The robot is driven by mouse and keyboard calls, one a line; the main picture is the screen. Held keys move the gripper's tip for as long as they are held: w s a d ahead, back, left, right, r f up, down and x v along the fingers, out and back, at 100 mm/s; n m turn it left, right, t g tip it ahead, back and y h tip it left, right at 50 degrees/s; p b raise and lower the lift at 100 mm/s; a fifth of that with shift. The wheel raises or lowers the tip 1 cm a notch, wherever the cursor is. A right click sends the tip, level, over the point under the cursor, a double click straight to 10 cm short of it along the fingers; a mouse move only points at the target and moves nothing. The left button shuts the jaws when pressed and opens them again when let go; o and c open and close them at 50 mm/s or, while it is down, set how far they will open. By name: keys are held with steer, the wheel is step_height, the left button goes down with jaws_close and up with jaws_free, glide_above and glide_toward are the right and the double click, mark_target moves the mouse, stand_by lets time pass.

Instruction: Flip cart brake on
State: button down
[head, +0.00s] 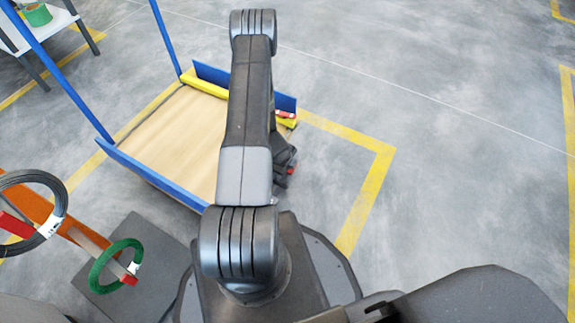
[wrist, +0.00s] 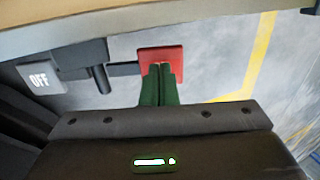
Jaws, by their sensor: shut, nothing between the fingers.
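The cart (head: 168,135) has a wooden deck with blue rails; its deck edge (wrist: 110,22) crosses the top of the wrist view. Below that edge a red brake pad (wrist: 160,54) sits on a dark lever (wrist: 124,70) that runs left to a dark block. A grey plate marked OFF (wrist: 40,79) is left of it. My gripper (wrist: 159,70) has green fingers, shut together and empty, with their tips overlapping the red pad in the picture. I cannot tell if they touch it. In the head view my arm hides part of the cart and most of the gripper.
A yellow bar (head: 204,86) lies along the cart's far edge. At lower left, a black coil (head: 58,203) and a green coil (head: 96,277) hang on an orange stand (head: 28,204). The floor (head: 450,150) right of the cart is clear, with yellow lines.

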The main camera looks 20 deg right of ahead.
steer(key=shift+w+d+f+b, duration=0.3)
steer(key=shift+d+f+b, duration=0.1)
steer(key=shift+f, duration=0.25)
steer(key=shift+w+d+f+b, duration=0.3)
steer(key=shift+d+f+b, duration=0.1)
steer(key=shift+f, duration=0.25)
steer(key=shift+b+x, duration=0.65)
steer(key=shift+x, duration=0.75)
steer(key=shift+a+f, duration=0.1)
steer(key=shift+a, duration=0.05)
steer(key=p+v, duration=0.3)
steer(key=v, duration=1.1)
steer(key=shift+s, duration=0.1)
steer(key=b+x, duration=0.3)
steer(key=x, duration=1.1)
